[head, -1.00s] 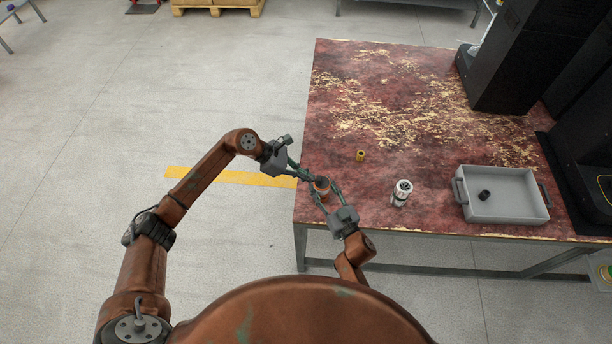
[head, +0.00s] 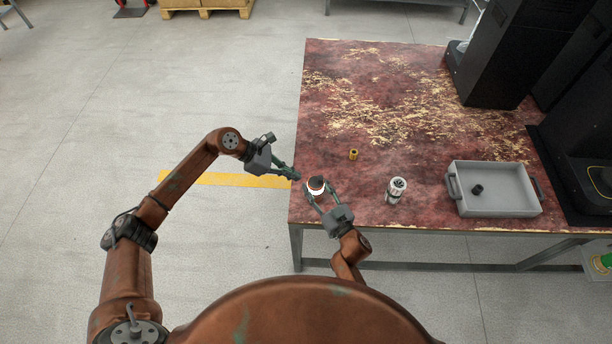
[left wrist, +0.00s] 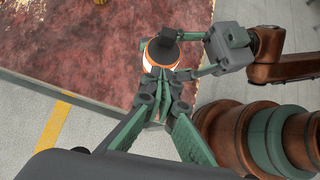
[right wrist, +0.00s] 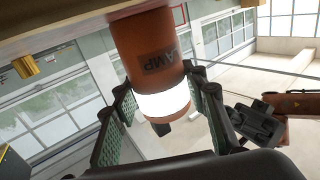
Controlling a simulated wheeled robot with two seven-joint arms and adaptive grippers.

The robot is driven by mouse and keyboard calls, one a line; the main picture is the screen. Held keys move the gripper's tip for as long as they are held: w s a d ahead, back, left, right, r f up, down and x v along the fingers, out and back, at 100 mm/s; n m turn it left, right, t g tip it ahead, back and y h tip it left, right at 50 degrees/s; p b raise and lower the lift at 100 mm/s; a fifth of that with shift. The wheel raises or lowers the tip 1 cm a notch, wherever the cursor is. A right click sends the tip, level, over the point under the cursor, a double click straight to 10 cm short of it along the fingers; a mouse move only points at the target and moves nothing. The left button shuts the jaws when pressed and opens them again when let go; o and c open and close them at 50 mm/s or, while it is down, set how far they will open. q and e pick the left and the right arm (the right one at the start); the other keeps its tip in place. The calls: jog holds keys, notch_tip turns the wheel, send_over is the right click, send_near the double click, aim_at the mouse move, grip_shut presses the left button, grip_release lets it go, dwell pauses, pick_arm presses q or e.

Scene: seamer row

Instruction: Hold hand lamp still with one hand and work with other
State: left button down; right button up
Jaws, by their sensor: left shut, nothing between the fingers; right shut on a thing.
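The hand lamp (head: 316,183) is an orange-brown cylinder with a dark cap and a bright white band. The word LAMP shows on its body in the right wrist view (right wrist: 150,50). My right gripper (head: 317,191) is shut on the lamp near the table's front left corner, one finger on each side. My left gripper (head: 296,177) is shut and empty just left of the lamp. In the left wrist view its closed fingertips (left wrist: 160,80) overlap the lamp's lower edge (left wrist: 151,62); I cannot tell whether they touch.
On the worn red table (head: 400,70), a small yellow cylinder (head: 353,154) and a white-and-grey cylinder (head: 396,190) stand right of the lamp. A grey tray (head: 505,211) holds a small black piece (head: 477,190). Tall black machinery (head: 505,60) stands at the right.

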pick_arm(q)
jog(key=v, duration=0.8)
pick_arm(e)
jog(key=shift+d, duration=0.1)
pick_arm(q)
jog(key=shift+d, duration=0.1)
pick_arm(e)
jog(key=o, duration=1.3)
